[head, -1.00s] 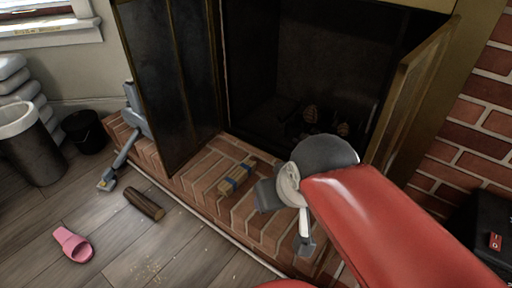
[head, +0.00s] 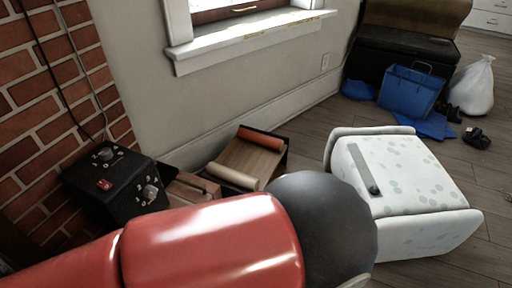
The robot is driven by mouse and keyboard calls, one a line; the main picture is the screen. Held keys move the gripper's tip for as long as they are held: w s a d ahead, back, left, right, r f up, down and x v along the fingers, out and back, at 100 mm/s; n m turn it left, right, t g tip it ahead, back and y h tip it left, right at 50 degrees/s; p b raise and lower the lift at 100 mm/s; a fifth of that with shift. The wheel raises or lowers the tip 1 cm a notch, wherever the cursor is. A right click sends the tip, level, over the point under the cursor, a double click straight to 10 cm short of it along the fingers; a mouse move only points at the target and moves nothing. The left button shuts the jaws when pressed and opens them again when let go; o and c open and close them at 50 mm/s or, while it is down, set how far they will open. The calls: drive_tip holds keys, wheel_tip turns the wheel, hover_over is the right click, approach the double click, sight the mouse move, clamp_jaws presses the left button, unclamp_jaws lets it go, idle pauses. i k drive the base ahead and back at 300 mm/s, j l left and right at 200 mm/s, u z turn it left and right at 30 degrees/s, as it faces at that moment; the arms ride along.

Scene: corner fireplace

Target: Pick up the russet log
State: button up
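No log can be made out for certain in the head view now. A low dark open box (head: 283,160) on the floor by the wall holds an orange-red roll-shaped piece (head: 262,138) at its back, brown pieces (head: 251,158) in the middle and a pale roll-shaped piece (head: 233,177) at its front. I cannot tell whether the orange-red piece is the russet log. My red arm crosses the lower left and middle, with the box behind it. My gripper is not in view.
A black box with knobs (head: 112,185) stands by the brick wall (head: 55,95). A white spotted padded seat (head: 395,175) stands right of my arm. A blue bag (head: 408,88) and a white bag (head: 472,85) lie farther back. Wood floor (head: 330,118) is clear between.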

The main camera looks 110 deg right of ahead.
sight(262, 140)
drive_tip(key=j+z, duration=0.15)
drive_tip(key=z, duration=2.55)
drive_tip(key=i+z, duration=0.1)
drive_tip(key=z, duration=0.8)
drive_tip(key=i+j+z, duration=0.1)
drive_tip(key=z, duration=0.35)
drive_tip(key=i+l+z, duration=0.1)
drive_tip(key=i+z, duration=0.65)
drive_tip(key=i+j+z, duration=0.1)
drive_tip(key=i+z, duration=0.25)
drive_tip(key=k, duration=0.1)
